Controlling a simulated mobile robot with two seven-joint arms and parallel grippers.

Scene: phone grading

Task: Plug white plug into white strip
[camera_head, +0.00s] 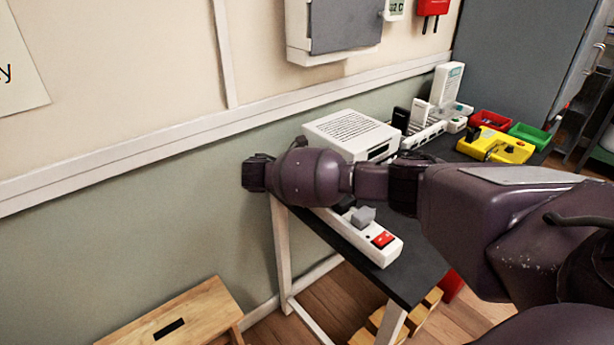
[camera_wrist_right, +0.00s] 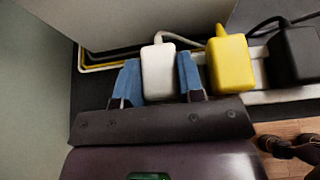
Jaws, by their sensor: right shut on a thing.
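The white plug (camera_wrist_right: 158,72) stands between the blue fingertips of my right gripper (camera_wrist_right: 157,78) in the right wrist view, and the gripper is shut on it. Its pale cord runs back and to the right. The white strip (camera_wrist_right: 262,97) extends to the right beside it; whether the plug's pins are in a socket is hidden. In the head view the strip (camera_head: 381,250) lies along the table's near edge, with a red switch and a grey plug. My right arm covers its far part, the white plug and the fingers. My left gripper is not in view.
A yellow plug (camera_wrist_right: 231,62) stands close to the right of the white plug, then a black plug (camera_wrist_right: 294,54). A white box (camera_head: 350,134) is behind the strip. A yellow device (camera_head: 495,145), red bin (camera_head: 490,121) and green bin (camera_head: 529,134) are at the far right.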

